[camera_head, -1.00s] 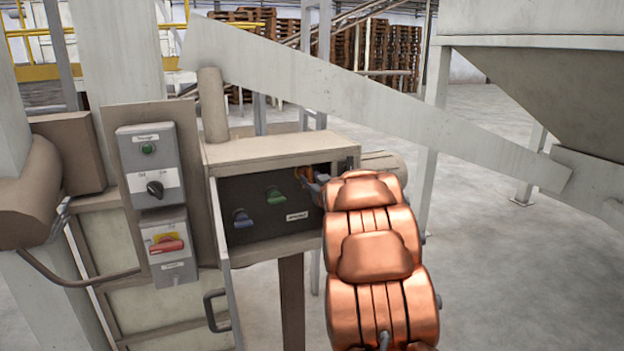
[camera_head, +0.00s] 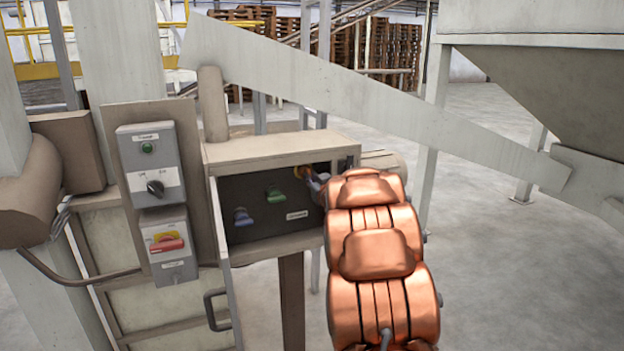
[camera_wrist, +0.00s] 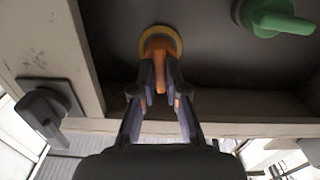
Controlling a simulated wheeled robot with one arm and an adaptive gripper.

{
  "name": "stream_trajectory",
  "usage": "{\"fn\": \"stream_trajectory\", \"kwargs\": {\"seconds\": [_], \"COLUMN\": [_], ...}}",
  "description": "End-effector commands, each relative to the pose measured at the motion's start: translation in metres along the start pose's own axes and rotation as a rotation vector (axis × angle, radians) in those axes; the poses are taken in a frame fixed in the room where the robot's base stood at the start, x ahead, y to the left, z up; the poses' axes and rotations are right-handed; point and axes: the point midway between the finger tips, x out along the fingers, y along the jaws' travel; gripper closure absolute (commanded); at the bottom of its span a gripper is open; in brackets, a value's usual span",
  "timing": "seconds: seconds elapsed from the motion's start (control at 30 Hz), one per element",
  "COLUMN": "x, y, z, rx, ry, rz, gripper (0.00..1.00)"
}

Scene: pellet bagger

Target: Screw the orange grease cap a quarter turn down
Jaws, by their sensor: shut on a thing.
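The orange grease cap (camera_wrist: 158,45) sits on the dark back panel of the open box, with a yellowish ring around its base. In the head view a small part of the orange cap (camera_head: 302,172) shows at the right of the panel, beside my arm. My gripper (camera_wrist: 160,85) is shut on the cap's orange handle, one finger on each side. The handle points towards me between the fingers in the wrist view. My arm hides most of the gripper in the head view.
A green handle (camera_head: 275,194) and a blue handle (camera_head: 242,217) sit on the same panel. The box (camera_head: 262,152) has side walls close around the gripper, and its door hangs open at the left. A dark knob (camera_wrist: 42,112) is on the outside in the wrist view.

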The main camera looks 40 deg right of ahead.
Motion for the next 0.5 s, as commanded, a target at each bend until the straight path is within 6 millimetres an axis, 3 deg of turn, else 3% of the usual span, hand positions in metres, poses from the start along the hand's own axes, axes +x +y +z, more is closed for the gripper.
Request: {"fn": "stream_trajectory", "kwargs": {"seconds": [0.5], "x": [0.0001], "y": [0.0003], "z": [-0.0026], "rx": [0.113], "ry": [0.004], "rz": [0.001], "gripper": [1.00]}}
